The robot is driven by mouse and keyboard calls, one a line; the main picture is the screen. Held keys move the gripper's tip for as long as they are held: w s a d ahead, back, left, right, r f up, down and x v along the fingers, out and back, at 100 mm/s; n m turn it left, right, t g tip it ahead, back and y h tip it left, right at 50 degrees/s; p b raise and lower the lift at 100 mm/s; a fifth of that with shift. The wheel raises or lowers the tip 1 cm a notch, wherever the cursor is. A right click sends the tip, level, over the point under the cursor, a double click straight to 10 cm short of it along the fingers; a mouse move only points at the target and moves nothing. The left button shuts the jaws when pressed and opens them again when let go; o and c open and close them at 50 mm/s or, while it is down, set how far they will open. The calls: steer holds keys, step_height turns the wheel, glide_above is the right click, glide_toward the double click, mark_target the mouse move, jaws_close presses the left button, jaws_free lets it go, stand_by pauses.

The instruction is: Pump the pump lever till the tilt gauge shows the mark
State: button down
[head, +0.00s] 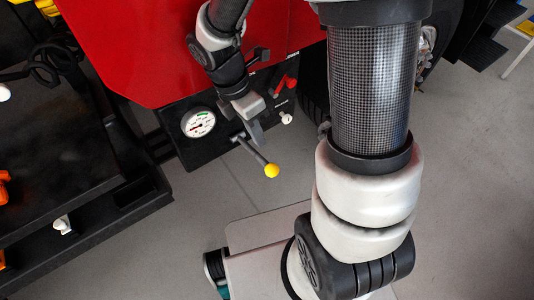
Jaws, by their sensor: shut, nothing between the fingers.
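The pump lever (256,155) is a thin dark rod with a yellow ball knob (271,170) at its end. It sticks out from a black panel under the red bodywork, pointing down and right. The tilt gauge (198,122) is a round white dial on that panel, left of the lever. It has a green arc at its upper right; a red needle shows, but its exact reading is too small to tell. My gripper (257,137) is shut and empty, its fingers close to the lever's upper part. I cannot tell whether they touch it.
A red lever (286,82) and a white knob (286,119) are on the panel right of my gripper. Red bodywork (140,50) is above, and a dark wheel (315,90) is to the right. A black cart (60,160) stands left.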

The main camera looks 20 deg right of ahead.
mark_target(270, 165)
steer(key=b+x, duration=0.2)
steer(key=x, duration=0.8)
steer(key=shift+b, duration=0.35)
steer(key=shift+f, duration=0.2)
